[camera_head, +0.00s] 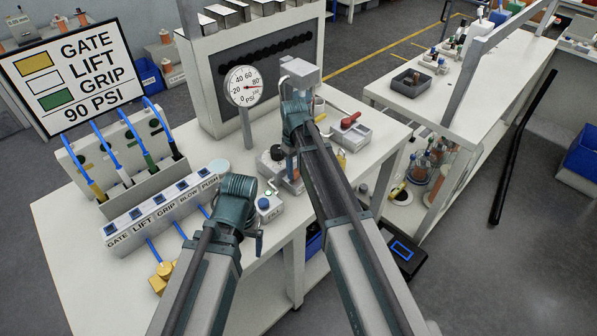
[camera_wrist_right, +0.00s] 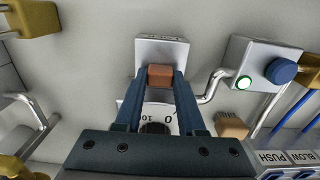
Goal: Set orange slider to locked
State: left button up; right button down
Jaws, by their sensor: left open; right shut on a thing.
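The orange slider (camera_wrist_right: 160,76) is a small brown-orange block at the edge of a grey metal housing (camera_wrist_right: 162,50) in the right wrist view. My right gripper (camera_wrist_right: 160,80) is shut on it, with one blue finger on each side. No lock marking is legible, so I cannot tell its setting. In the head view my right arm hides the slider and most of that gripper. My left gripper (camera_head: 259,242) is largely hidden by its own wrist, low beside the FILL box; it is open and apart from the slider.
A box with a green-lit button and blue knob (camera_wrist_right: 265,72) stands near the right gripper. A white dial with a black knob (camera_wrist_right: 155,118) lies just below the slider. A gauge (camera_head: 244,86), a red-handled valve (camera_head: 350,120) and a labelled button panel (camera_head: 165,210) share the bench.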

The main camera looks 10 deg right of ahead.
aim_at(295, 170)
jog(key=shift+c, duration=2.4)
grip_release()
jog(key=shift+w+a, duration=0.15)
jog(key=shift+r, duration=0.1)
pick_arm(q)
notch_tip(295, 170, up, 14)
jog(key=p, duration=1.3)
jog(key=shift+p, duration=0.4)
pick_arm(e)
notch_tip(295, 170, up, 14)
pick_arm(q)
jog(key=shift+f, duration=0.15)
pick_arm(e)
jog(key=shift+f, duration=0.2)
pick_arm(q)
notch_tip(295, 170, down, 7)
jog(key=b, duration=0.7)
pick_arm(e)
jog(key=s+a+f+m, duration=0.1)
jog(key=s+a+f, duration=0.1)
jog(key=s, duration=1)
jog(key=s+a+f+m+h, duration=0.1)
jog(key=s+f, duration=0.4)
jog(key=s, duration=0.8)
jog(key=a+m, duration=0.1)
jog(key=a, duration=0.1)
jog(key=shift+a, duration=0.35)
